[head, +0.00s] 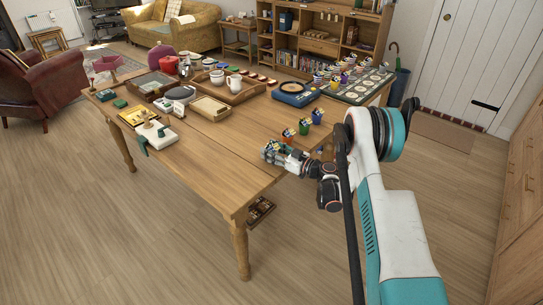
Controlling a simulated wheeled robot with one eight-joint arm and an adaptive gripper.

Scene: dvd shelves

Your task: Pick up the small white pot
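My gripper (276,155) is at the near right edge of the wooden table (215,140), with its fingers pointing left. A small whitish item (268,151) with a dark and yellowish top shows at the fingertips. It may be a small white pot, but the fingers partly cover it and it is too small to be sure. I cannot tell whether the fingers are open or closed on it. A white jug-like pot (234,83) stands on a wooden tray farther back.
A blue device with a round top (295,93) and a board with several pots (360,88) are at the back right. The table's near right part is mostly clear.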

